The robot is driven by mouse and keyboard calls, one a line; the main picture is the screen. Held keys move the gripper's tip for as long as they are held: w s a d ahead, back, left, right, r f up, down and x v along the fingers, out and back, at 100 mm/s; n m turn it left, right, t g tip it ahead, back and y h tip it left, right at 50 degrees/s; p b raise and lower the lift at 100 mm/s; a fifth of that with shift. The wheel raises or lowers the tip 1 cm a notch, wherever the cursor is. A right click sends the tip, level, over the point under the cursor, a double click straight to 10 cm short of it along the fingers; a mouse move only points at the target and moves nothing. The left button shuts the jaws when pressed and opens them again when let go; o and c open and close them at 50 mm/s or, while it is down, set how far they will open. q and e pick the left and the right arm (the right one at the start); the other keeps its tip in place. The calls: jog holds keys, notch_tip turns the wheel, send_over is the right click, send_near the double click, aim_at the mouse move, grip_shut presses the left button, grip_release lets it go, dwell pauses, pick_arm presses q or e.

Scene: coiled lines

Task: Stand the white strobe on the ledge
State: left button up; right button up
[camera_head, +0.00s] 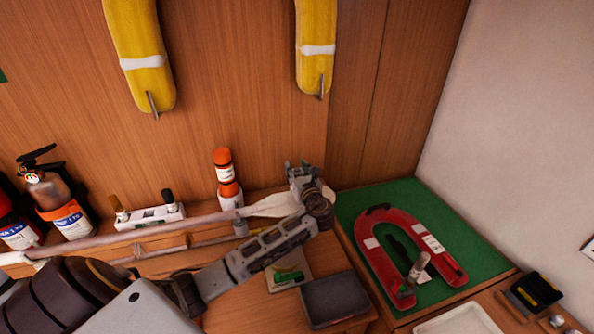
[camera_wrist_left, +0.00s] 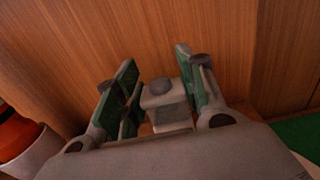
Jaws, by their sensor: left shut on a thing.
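My left gripper (camera_head: 303,178) is at the back wall, above the right part of the wooden ledge (camera_head: 262,193). Its green-padded fingers show in the left wrist view (camera_wrist_left: 163,88), shut on a small pale block with a round grey cap, which appears to be the white strobe (camera_wrist_left: 172,115). The strobe is mostly hidden by the gripper in the head view. I cannot tell whether its base touches the ledge. My right gripper is not in view.
An orange canister (camera_head: 224,170) in a white cup stands left of my gripper. A white rack (camera_head: 150,217) and fire extinguishers (camera_head: 65,205) are farther left. A dark tray (camera_head: 335,299) lies in front. A red horseshoe buoy (camera_head: 377,262) lies on a green mat (camera_head: 465,230) at right.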

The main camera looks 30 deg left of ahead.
pick_arm(q)
jog(key=shift+f, duration=0.2)
jog(key=o, duration=1.2)
jog(key=shift+f, duration=0.1)
jog(key=shift+c, duration=0.2)
jog(key=b+v, duration=0.2)
jog(key=v, duration=0.9)
jog(key=shift+b, duration=0.3)
jog(key=shift+s+d, duration=0.4)
